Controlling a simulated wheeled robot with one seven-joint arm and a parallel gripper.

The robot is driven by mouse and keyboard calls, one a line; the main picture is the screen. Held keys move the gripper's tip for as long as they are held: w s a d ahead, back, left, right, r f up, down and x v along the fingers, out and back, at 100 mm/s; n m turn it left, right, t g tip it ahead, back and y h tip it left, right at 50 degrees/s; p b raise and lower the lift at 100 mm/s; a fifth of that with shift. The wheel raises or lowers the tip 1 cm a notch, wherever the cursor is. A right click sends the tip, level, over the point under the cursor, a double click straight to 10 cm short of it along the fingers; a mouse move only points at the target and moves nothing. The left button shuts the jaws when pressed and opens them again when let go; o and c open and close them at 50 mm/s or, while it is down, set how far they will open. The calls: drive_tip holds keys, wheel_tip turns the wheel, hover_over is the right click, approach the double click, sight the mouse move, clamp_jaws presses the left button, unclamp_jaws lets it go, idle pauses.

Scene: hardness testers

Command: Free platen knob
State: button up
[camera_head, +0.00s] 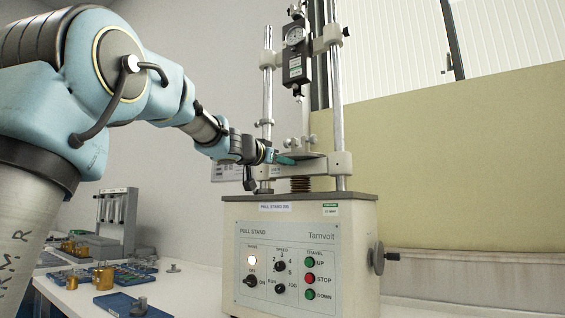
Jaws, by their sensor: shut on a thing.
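The pull stand (300,245) is a cream box with two chrome columns, on the right half of the picture. Its pale lower crosshead (318,168) spans the columns above a dark screw bellows (300,184). A round platen (322,153) sits on the crosshead. My gripper (290,161), with teal fingers, reaches in from the left at the crosshead's front, just by the platen. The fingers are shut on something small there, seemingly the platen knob. The knob itself is hidden by the fingers, and its exact outline cannot be made out.
A dial gauge (294,36) and force gauge hang above the platen between the columns. A dark side knob (378,258) sticks out on the stand's right. Brass weights (103,278) and blue trays lie on the bench at lower left. The bench right of the stand is clear.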

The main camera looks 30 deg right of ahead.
clamp_jaws()
drive_tip(key=shift+f+n+b, duration=0.2)
drive_tip(key=shift+n+b, duration=0.6)
drive_tip(key=shift+b, duration=0.15)
drive_tip(key=shift+r+n+b, duration=0.2)
drive_tip(key=shift+n+b, duration=0.55)
drive_tip(key=shift+n, duration=0.85)
drive_tip(key=o, duration=0.6)
unclamp_jaws()
drive_tip(key=shift+c, duration=0.2)
